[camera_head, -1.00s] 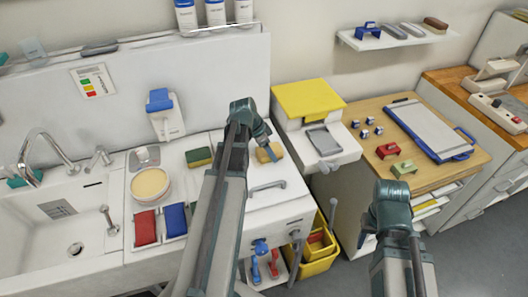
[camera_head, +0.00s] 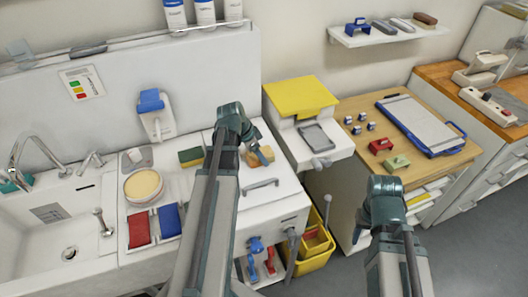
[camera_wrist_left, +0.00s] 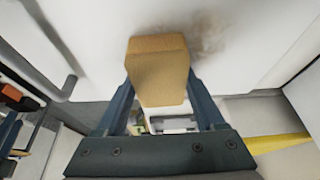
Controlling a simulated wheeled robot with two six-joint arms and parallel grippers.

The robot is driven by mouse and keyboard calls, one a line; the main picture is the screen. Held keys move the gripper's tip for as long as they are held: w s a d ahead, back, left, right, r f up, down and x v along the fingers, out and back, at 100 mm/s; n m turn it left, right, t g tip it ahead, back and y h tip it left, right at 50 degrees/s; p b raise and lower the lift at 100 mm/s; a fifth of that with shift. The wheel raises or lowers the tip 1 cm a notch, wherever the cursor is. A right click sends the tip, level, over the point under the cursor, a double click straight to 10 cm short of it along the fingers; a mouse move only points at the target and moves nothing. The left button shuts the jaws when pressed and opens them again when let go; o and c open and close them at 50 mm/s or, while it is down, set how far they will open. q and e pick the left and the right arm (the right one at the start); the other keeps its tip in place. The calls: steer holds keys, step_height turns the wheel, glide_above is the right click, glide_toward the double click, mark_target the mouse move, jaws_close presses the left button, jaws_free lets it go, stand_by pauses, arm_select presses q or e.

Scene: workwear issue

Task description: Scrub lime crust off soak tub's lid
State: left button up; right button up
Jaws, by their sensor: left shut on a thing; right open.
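My left gripper (camera_head: 262,153) is shut on a tan sponge (camera_wrist_left: 158,68), held between its two blue fingers in the left wrist view. In the head view, the sponge (camera_head: 256,159) is at the back part of the soak tub's white lid (camera_head: 284,178). A brownish crust smear (camera_wrist_left: 208,36) shows on the white lid in the wrist view, just beyond and to the right of the sponge. I cannot tell whether the sponge presses on the lid. My right gripper (camera_head: 361,224) is open and empty, in front of the wooden cabinet; its fingers are mostly hidden.
A lid handle (camera_head: 260,184) sticks up near the lid's front. A green-yellow sponge (camera_head: 191,157), a round tub of cream paste (camera_head: 143,185), and red (camera_head: 139,229) and blue (camera_head: 169,220) cloths lie to the left. A yellow-lidded white box (camera_head: 301,96) stands at the right.

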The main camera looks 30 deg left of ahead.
mark_target(250, 155)
arm_select(q)
steer(key=shift+s+a, duration=2.2)
steer(key=shift+s, duration=0.1)
steer(key=shift+r+p, duration=0.2)
steer(key=shift+p, duration=0.15)
step_height(250, 155, up, 6)
steer(key=p, duration=0.5)
steer(key=shift+f+p, duration=0.1)
steer(key=shift+p, duration=0.25)
steer(key=shift+w, duration=0.1)
step_height(250, 155, up, 3)
steer(key=p, duration=0.3)
